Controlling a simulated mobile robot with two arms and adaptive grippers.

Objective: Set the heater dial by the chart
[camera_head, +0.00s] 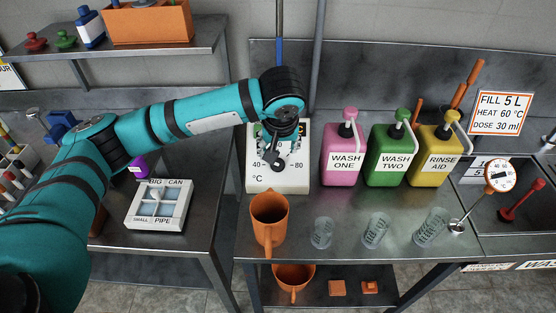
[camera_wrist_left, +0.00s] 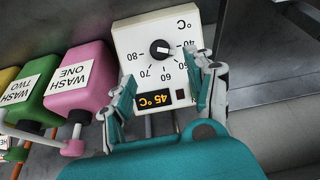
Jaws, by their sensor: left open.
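The heater box (camera_head: 292,181) is white with a °C scale and stands on the steel table. In the left wrist view it appears upside down, with a black dial knob (camera_wrist_left: 160,49), marks from 40 to 80, and a lit display (camera_wrist_left: 155,99) reading 45 °C. The knob's white mark points towards the 40–50 side. My left gripper (camera_head: 278,150) is in front of the box; in the left wrist view its open fingers (camera_wrist_left: 164,84) are apart, with the knob beyond them, untouched. The wall chart (camera_head: 498,114) reads FILL 5 L, HEAT 60 °C, DOSE 30 ml. My right gripper is not in view.
Pink (camera_head: 343,152), green (camera_head: 392,152) and yellow (camera_head: 440,155) bottles stand right of the heater. An orange jug (camera_head: 268,222) and clear beakers (camera_head: 375,231) stand in front. A dial thermometer (camera_head: 499,175) is by the sink. A divided white tray (camera_head: 158,206) lies on the left table.

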